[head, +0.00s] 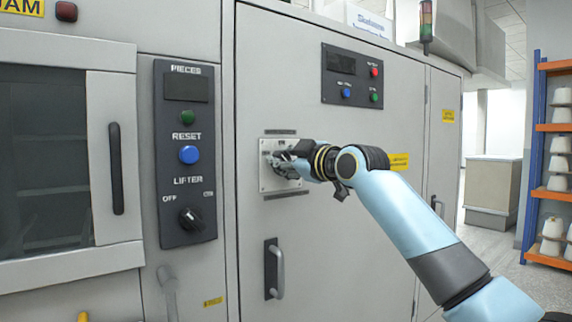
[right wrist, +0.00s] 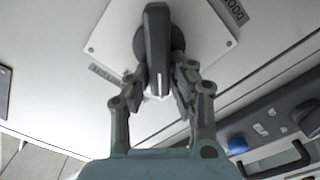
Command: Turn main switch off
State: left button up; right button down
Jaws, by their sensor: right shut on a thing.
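The main switch has a light square plate (head: 266,180) on the grey cabinet door, in the middle of the head view. My right gripper (head: 286,165) is at this plate and covers most of the switch there. In the right wrist view the plate (right wrist: 208,30) is at the top, with the switch's dark handle (right wrist: 157,42) standing out from it. The fingers of my right gripper (right wrist: 156,88) are shut on this handle, one on each side. Lettering on the plate is only partly visible, so I cannot tell which position the handle points to. My left gripper is not in view.
A dark panel (head: 171,102) with a lifter knob (head: 190,219) and blue reset button (head: 189,154) is left of the door. A door handle (head: 273,268) is below the switch, and a small button panel (head: 352,77) above. Shelves with bobbins (head: 558,143) stand far right.

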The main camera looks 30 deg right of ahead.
jog(key=n, duration=0.1)
jog(key=n+b, duration=0.1)
jog(key=n, duration=0.1)
jog(key=f+n+b, duration=0.1)
jog(key=shift+a+n, duration=0.3)
jog(key=shift+f+n+b, duration=0.2)
jog(key=shift+n+b, duration=0.2)
jog(key=shift+n, duration=0.7)
jog(key=shift+f+n+b, duration=0.2)
jog(key=shift+n+b, duration=0.15)
jog(key=shift+n, duration=0.75)
jog(key=c, duration=1.2)
grip_release()
jog(key=shift+a, duration=0.1)
jog(key=shift+s, duration=0.1)
jog(key=s+d, duration=0.1)
jog(key=s, duration=1)
jog(key=shift+s+d, duration=0.35)
jog(key=shift+s, duration=0.05)
jog(key=shift+f, duration=0.1)
